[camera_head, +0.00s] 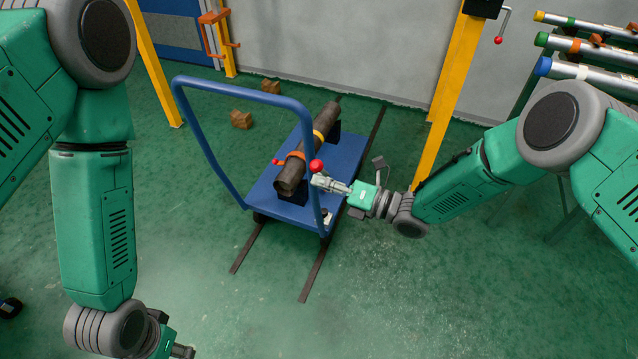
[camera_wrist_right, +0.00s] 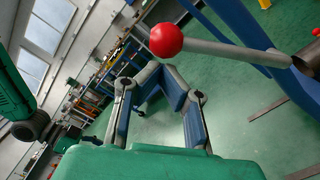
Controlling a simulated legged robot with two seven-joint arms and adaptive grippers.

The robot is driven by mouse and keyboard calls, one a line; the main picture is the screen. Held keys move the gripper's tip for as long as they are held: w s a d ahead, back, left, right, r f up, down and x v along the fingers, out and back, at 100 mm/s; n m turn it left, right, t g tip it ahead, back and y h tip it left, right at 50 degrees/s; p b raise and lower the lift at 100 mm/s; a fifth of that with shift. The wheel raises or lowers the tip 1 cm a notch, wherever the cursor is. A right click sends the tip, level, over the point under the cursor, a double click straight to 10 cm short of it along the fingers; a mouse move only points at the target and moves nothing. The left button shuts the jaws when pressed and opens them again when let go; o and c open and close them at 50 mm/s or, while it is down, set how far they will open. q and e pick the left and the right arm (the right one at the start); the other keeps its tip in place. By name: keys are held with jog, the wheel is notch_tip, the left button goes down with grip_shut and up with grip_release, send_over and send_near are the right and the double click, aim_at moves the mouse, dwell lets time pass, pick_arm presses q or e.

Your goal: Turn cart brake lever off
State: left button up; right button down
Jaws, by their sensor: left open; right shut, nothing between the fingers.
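The blue cart (camera_head: 262,196) stands on the floor with a dark pipe (camera_head: 318,124) on top. A lever's red ball knob (camera_head: 316,166) shows at the cart's near right, beside the handle. In the right wrist view the red knob (camera_wrist_right: 166,40) sits on a grey rod (camera_wrist_right: 230,52) running to the right. My right gripper (camera_head: 320,182) is shut and empty, just below the knob in the head view. In the wrist view its fingertips (camera_wrist_right: 157,72) lie below the knob; contact is unclear. My left gripper (camera_head: 183,351) is open at the bottom edge, partly cut off.
The blue push handle (camera_head: 190,128) arches over the cart's near end. Floor rails (camera_head: 320,266) run under the cart. A yellow post (camera_head: 456,75) and a rack of pipes (camera_head: 590,75) stand right. Wooden blocks (camera_head: 241,120) lie behind. Front floor is clear.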

jog(key=shift+w+r+m, duration=0.3)
jog(key=w+d+r+m+b, duration=0.2)
jog(key=w+r+m+b, duration=0.1)
jog(key=w, duration=0.3)
jog(key=shift+r+m+b, duration=0.3)
jog(key=shift+m+b, duration=0.5)
jog(key=shift+m, duration=0.1)
jog(key=shift+w, duration=0.1)
